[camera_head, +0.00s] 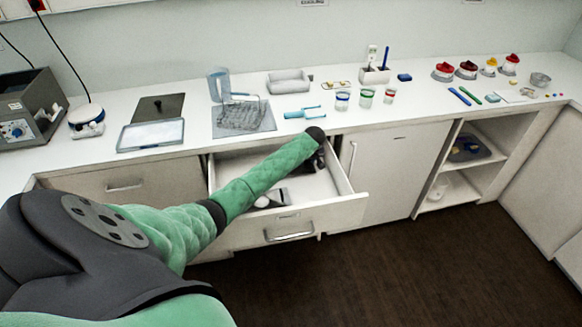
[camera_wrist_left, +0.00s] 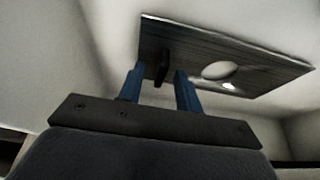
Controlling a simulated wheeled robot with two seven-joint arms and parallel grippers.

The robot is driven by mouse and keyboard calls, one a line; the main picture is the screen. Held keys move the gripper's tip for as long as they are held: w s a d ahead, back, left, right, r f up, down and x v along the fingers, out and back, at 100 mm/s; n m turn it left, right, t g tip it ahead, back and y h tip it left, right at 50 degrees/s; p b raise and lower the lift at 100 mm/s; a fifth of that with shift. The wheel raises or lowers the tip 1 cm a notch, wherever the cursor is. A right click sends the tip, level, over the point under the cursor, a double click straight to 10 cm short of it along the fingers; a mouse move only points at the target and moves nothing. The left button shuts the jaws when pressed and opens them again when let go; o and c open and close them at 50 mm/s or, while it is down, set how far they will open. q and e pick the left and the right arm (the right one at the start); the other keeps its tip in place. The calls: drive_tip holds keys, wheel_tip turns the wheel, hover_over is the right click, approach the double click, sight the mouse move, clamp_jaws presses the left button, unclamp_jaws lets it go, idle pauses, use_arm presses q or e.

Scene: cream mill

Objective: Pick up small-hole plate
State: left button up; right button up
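In the left wrist view, a flat dark grey plate (camera_wrist_left: 262,68) lies in the white drawer. It has a pale oval opening and a small bright spot near one edge. A short black handle (camera_wrist_left: 163,66) stands on it towards the left. My left gripper (camera_wrist_left: 160,72) is open, its two blue fingers apart on either side of the handle, with gaps visible. I cannot tell how deep the fingertips reach. In the head view, my left arm reaches down into the open drawer (camera_head: 345,208), and its gripper is mostly hidden there. My right gripper is in neither view.
A grey item with a white part (camera_head: 270,198) lies near the drawer's front. The drawer walls rise close around my left gripper. The counter above holds a wire basket (camera_head: 242,114), a blue scoop (camera_head: 303,113) and several cups. An open shelf (camera_head: 462,178) is at right.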

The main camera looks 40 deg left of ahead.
use_arm(q)
drive_tip(key=shift+f, duration=0.2)
drive_tip(key=shift+c, duration=0.4)
clamp_jaws()
drive_tip(key=shift+r, duration=0.15)
